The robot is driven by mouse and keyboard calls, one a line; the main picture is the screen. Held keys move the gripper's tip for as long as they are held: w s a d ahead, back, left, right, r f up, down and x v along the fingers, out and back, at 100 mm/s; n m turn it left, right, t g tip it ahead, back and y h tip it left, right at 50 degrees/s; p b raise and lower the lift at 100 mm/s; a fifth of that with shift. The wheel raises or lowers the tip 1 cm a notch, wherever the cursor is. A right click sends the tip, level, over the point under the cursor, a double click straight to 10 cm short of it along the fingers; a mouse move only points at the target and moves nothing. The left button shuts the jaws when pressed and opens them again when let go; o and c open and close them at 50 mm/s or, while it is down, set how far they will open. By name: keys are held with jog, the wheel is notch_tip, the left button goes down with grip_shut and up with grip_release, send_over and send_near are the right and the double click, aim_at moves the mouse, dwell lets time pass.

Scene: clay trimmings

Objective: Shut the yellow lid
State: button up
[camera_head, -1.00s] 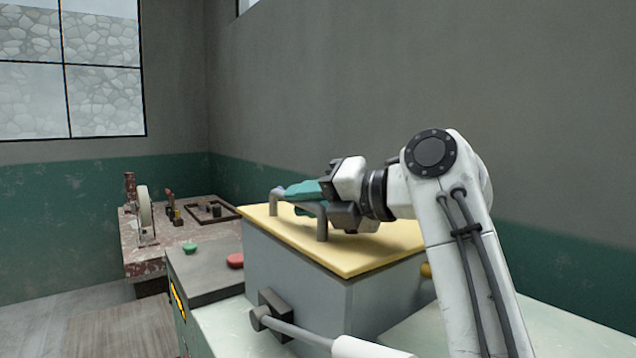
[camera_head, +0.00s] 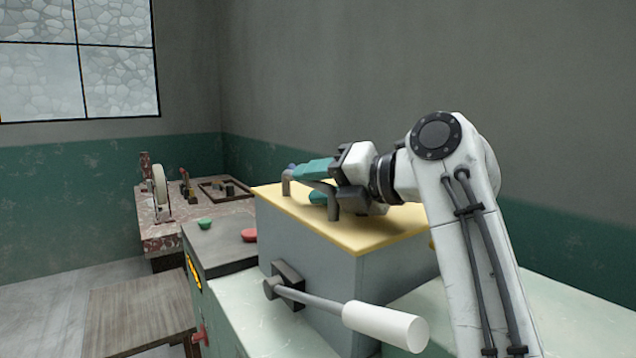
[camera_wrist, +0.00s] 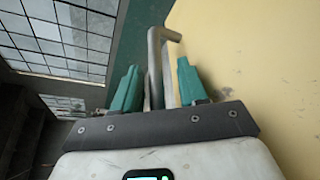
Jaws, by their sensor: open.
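The yellow lid (camera_head: 370,236) lies flat on top of the grey box (camera_head: 320,262) in the head view, and it looks level with the box's top edge. A grey bar handle (camera_head: 333,200) stands up from the lid's left edge. My gripper (camera_head: 312,182) is at the handle, with its teal fingers apart. In the wrist view the handle (camera_wrist: 157,70) runs between the two open fingers of my gripper (camera_wrist: 158,88), and I cannot tell whether either finger touches it. The lid (camera_wrist: 260,70) fills the right of that view.
A lever with a white grip (camera_head: 385,325) juts from the box's front. A green button (camera_head: 204,224) and a red button (camera_head: 249,235) sit on the dark top at left. A stone-topped bench (camera_head: 160,232) stands behind, and a wooden stool (camera_head: 140,310) stands at lower left.

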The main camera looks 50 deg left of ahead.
jog(key=shift+f, duration=0.15)
jog(key=shift+v, duration=3.75)
